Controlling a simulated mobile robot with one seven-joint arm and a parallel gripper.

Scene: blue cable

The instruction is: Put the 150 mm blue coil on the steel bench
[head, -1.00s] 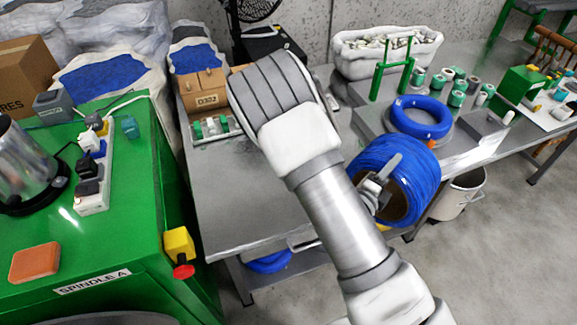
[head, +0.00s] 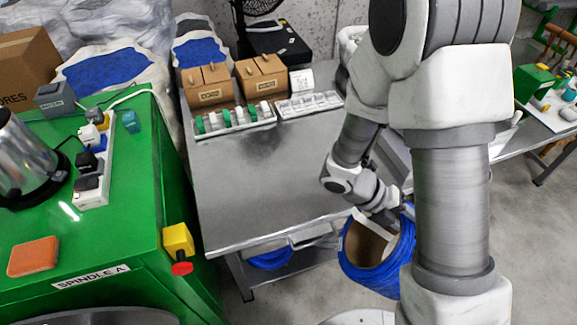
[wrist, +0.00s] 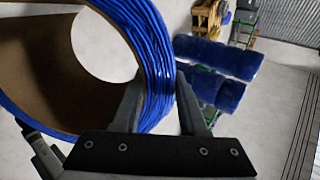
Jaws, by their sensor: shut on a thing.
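The blue coil (head: 399,270) hangs in front of the steel bench's front edge, partly hidden by my arm in the head view. It has a brown cardboard core. My gripper (head: 402,207) is shut on its upper rim. In the wrist view the coil's blue winding (wrist: 151,65) lies between the two fingers of my gripper (wrist: 163,105), with one finger inside the core. The steel bench (head: 250,190) has a bare grey top to the left of the coil. I cannot read the coil's size.
A rack of green and white spools (head: 235,122), a pale tray (head: 308,104) and cardboard boxes (head: 262,77) stand at the bench's back. A green cabinet (head: 130,200) with a yellow-and-red stop button (head: 179,248) stands left. The bench's middle and front are clear.

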